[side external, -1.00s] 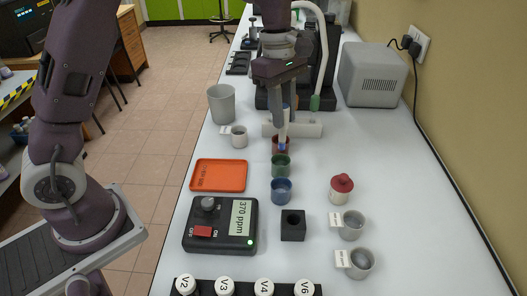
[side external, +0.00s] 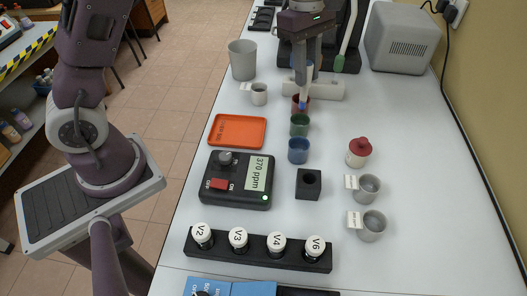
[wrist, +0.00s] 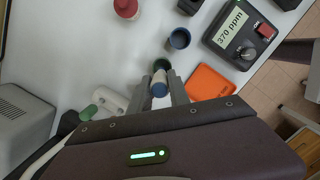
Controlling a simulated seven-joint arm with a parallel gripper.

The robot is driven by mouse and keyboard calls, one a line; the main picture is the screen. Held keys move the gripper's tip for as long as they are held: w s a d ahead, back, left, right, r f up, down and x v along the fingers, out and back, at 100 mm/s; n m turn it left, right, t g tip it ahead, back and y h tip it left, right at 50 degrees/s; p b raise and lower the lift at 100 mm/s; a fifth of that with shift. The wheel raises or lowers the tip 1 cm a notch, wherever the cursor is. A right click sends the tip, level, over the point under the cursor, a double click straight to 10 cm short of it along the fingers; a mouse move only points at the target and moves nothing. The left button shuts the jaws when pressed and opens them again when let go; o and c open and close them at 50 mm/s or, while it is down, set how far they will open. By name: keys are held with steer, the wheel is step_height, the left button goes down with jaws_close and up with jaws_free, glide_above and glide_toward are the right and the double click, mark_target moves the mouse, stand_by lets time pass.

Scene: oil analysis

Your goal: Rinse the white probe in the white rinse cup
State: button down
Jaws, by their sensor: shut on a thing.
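My gripper (side external: 304,92) is shut on a slim pale probe with a bluish end (wrist: 159,84), which points down between the fingers. In the side view the probe's lower end is at the red cup (side external: 298,103); I cannot tell whether it is inside or just above it. The fingers hide part of the probe. A small white-grey cup (side external: 259,95) with a label stands to the left. Two more labelled grey cups (side external: 368,188) (side external: 371,226) stand at the right front. Their labels are too small to read, so I cannot tell which is the rinse cup.
A green cup (side external: 299,126) and a blue cup (side external: 298,151) stand in line before the red one. A white holder (side external: 328,90) is close behind my gripper. A red-topped jar (side external: 359,152), orange tray (side external: 237,131), black meter (side external: 238,181) and larger grey beaker (side external: 242,60) stand around.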

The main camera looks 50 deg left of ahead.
steer(key=a+f+n, duration=0.1)
steer(key=a+n, duration=0.2)
steer(key=a, duration=0.5)
steer(key=a+f+n+t, duration=0.1)
steer(key=a+n, duration=0.2)
steer(key=a, duration=0.5)
steer(key=shift+a+f, duration=0.3)
steer(key=shift+a, duration=0.05)
steer(key=shift+f, duration=0.15)
steer(key=shift+f, duration=1.1)
steer(key=shift+f, duration=0.15)
steer(key=shift+f, duration=1.2)
steer(key=shift+r, duration=0.15)
stand_by(0.6)
